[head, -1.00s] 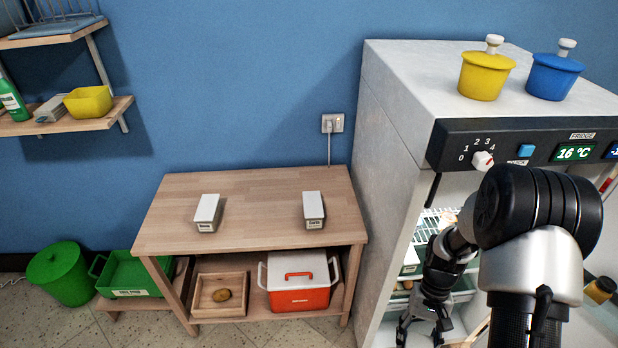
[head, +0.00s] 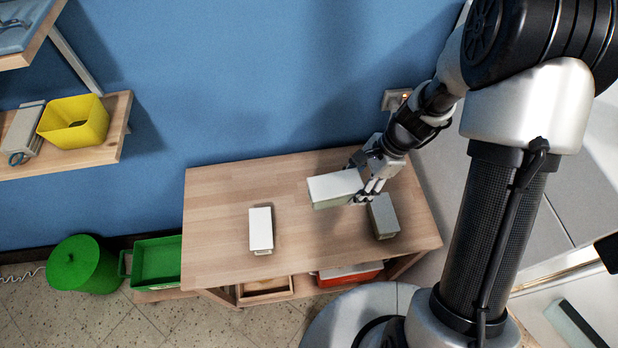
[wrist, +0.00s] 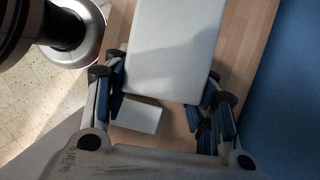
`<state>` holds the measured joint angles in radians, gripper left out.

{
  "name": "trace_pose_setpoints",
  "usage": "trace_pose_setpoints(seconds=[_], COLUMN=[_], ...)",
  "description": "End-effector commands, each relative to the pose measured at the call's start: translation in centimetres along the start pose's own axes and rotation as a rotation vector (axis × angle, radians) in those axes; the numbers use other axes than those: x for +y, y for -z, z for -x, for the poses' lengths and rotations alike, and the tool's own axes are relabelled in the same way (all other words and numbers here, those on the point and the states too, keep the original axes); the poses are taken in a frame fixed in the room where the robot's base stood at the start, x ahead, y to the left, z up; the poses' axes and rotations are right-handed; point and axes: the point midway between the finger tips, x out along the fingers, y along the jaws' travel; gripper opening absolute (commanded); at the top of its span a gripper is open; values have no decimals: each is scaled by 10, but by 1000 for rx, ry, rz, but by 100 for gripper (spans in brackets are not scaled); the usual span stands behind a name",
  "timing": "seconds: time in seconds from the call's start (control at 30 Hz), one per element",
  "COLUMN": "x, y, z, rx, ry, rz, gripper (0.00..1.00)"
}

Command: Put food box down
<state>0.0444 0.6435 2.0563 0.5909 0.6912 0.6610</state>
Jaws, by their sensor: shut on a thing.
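My gripper (head: 367,188) is shut on a white food box (head: 334,187), gripping it near its right end. The box lies level over the right half of the wooden table (head: 215,205); I cannot tell how much gap is under it. In the wrist view, the held box (wrist: 172,45) sits between the two fingers (wrist: 166,92) and reaches away from the palm. It hides part of the tabletop.
A grey-looking box (head: 383,215) stands on the table just below my gripper, close to the held box. Another white box (head: 261,228) stands left of centre. The tabletop's left part and the space between the boxes are clear. A blue wall is behind.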

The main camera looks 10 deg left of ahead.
Motion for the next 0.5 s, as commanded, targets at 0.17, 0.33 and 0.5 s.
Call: trace_pose_setpoints(seconds=[0.17, 0.33, 0.5], x=[-2, -1, -1], y=[0, 18, 36], z=[-7, -51, -93], rx=[-2, -2, -1], ry=[29, 25, 26], rz=[-79, -79, -76], gripper=[18, 18, 18])
